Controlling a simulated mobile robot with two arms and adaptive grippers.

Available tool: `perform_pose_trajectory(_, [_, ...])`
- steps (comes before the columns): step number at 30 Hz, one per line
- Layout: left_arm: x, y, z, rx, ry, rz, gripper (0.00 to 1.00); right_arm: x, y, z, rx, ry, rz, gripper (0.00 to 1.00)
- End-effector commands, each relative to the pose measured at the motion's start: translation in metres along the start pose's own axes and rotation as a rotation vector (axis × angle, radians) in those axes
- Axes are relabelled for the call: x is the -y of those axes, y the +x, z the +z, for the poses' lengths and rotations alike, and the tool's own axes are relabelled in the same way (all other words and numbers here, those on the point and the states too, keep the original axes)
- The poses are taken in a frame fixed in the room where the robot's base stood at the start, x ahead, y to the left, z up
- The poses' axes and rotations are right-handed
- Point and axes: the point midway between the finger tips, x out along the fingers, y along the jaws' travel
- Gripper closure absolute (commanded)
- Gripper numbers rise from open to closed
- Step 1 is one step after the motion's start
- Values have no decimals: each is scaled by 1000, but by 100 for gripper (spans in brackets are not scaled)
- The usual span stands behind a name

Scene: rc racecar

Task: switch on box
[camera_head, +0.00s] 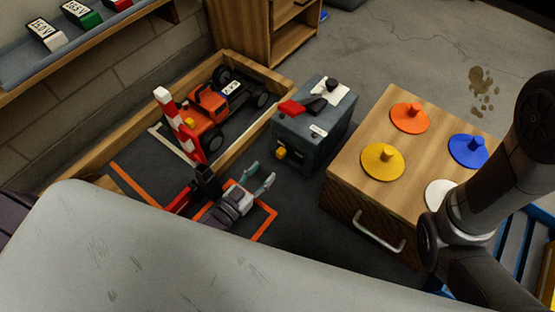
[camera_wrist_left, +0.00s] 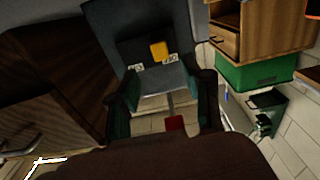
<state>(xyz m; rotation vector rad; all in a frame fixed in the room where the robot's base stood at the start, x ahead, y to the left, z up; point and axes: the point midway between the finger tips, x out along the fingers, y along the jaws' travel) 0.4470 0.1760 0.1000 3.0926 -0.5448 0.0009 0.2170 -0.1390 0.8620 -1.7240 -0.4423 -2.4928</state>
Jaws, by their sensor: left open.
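The dark grey box (camera_head: 312,142) stands on the floor near the middle of the head view. A yellow switch (camera_head: 281,153) sticks out of its front. A red part (camera_head: 291,107) and a black knob (camera_head: 332,84) are on top. My left gripper (camera_head: 262,177) is open and empty, in front of the box and apart from it, its fingers pointing towards the switch side. In the left wrist view the yellow switch (camera_wrist_left: 158,50) shows on the dark box face (camera_wrist_left: 120,22), just beyond the gap between the open fingers (camera_wrist_left: 168,82). My right gripper is out of view.
A wooden cabinet (camera_head: 345,203) with orange, yellow, blue and white discs stands right of the box. An orange racecar (camera_head: 207,107) sits in a wooden-edged bay at left, behind a red-white striped post (camera_head: 178,125). My right arm fills the right side.

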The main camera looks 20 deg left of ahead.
Motion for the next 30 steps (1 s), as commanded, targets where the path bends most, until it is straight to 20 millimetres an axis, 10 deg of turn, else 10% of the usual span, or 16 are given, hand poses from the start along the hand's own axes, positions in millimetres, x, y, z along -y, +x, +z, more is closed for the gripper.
perform_pose_trajectory(12, [0,70,2,-2,1,0,50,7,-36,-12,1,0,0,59])
perform_pose_trajectory(24, [0,77,0,1,1,0,50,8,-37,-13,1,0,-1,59])
perform_pose_trajectory(30, [0,76,0,1,1,0,83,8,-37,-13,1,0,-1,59])
